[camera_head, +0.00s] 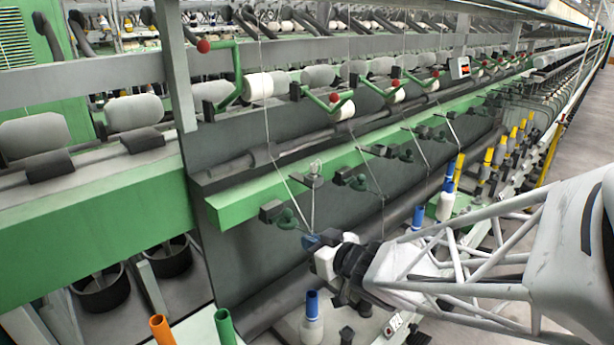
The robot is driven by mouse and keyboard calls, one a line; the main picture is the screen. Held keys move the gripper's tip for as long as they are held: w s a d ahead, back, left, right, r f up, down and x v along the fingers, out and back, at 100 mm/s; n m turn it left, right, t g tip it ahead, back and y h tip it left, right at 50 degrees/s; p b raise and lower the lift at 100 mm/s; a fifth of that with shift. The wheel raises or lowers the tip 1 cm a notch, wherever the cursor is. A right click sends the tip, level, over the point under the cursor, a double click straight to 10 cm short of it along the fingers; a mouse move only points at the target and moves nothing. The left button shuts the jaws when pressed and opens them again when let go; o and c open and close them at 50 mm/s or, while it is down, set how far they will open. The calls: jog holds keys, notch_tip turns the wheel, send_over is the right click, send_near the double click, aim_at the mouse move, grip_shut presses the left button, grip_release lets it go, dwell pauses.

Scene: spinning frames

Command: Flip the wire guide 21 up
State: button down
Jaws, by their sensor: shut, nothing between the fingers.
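A row of wire guides with dark blocks and grey-green knobs sits along the green rail (240,200). The nearest wire guide (286,217) is at the rail's left part, and another wire guide (352,181) is farther along to the right. My gripper (312,241) is at the centre, just below and to the right of the nearest guide. Its small fingertips appear shut and empty. I cannot tell whether they touch the guide.
Thin threads run down from above past the guides. Red-knobbed green levers (238,75) and white spools (258,87) are above. A blue-topped bobbin (312,305) stands below my gripper. Orange (161,330) and green (225,327) tubes are at the bottom left. An aisle (575,130) is at right.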

aim_at(309, 233)
jog(key=shift+r, duration=0.4)
jog(key=shift+w+a+r, duration=0.1)
jog(key=shift+w+r, duration=0.05)
jog(key=shift+r, duration=0.35)
jog(key=shift+w+a+r, duration=0.1)
jog(key=shift+r, duration=0.25)
jog(key=shift+a+r, duration=0.1)
jog(key=shift+r, duration=0.2)
jog(key=shift+w+a+r, duration=0.1)
jog(key=shift+w+r, duration=0.05)
jog(key=shift+r, duration=0.1)
dwell(0.7)
jog(key=s+d+f, duration=0.1)
jog(key=s+d, duration=0.5)
jog(key=shift+s+d, duration=0.2)
dwell(0.9)
jog(key=shift+s+d, duration=0.1)
jog(key=shift+d, duration=0.05)
dwell(0.3)
